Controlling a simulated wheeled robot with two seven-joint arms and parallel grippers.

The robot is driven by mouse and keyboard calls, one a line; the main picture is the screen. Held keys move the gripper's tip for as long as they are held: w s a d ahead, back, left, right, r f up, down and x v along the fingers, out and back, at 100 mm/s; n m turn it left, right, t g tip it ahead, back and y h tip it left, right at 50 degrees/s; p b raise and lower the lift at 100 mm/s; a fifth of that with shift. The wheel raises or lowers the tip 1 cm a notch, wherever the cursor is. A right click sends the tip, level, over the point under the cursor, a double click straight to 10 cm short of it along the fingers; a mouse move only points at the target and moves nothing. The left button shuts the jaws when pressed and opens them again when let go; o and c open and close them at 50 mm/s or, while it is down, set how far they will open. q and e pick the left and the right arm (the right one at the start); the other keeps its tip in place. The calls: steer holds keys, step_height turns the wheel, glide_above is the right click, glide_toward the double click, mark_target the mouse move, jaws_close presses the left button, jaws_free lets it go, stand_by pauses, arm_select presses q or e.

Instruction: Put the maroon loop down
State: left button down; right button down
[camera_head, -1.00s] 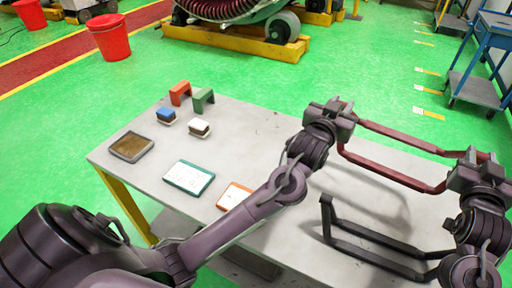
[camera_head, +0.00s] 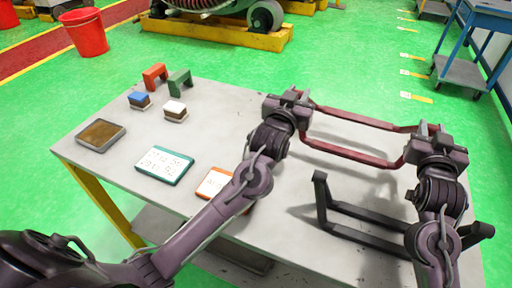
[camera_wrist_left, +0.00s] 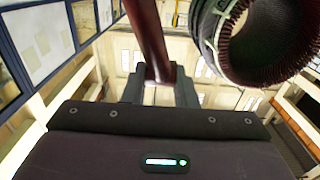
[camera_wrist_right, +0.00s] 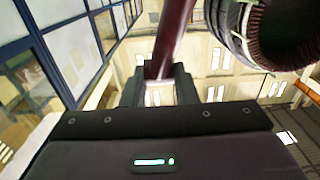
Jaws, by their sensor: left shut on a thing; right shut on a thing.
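The maroon loop (camera_head: 362,121) is a long, narrow frame held between my two grippers above the right part of the grey table (camera_head: 232,112). Its shadow falls on the table top, so it looks raised. My left gripper (camera_head: 297,106) is shut on its left end; the left wrist view shows the maroon bar (camera_wrist_left: 151,45) between the fingers. My right gripper (camera_head: 427,134) is shut on its right end; the right wrist view shows the bar (camera_wrist_right: 168,40) between the fingers. The gripped spots are partly hidden by the grippers in the head view.
A black frame (camera_head: 365,236) stands on the table in front of the loop. At the left are a brown-filled tray (camera_head: 101,135), a teal-edged card (camera_head: 164,165), an orange-edged card (camera_head: 214,183), red (camera_head: 155,74) and green (camera_head: 180,81) brackets, and blue-topped (camera_head: 139,99) and white-topped (camera_head: 175,110) blocks.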

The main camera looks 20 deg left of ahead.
arm_select(q)
steer(key=shift+f, duration=0.1)
arm_select(e)
steer(key=shift+d+f, duration=0.1)
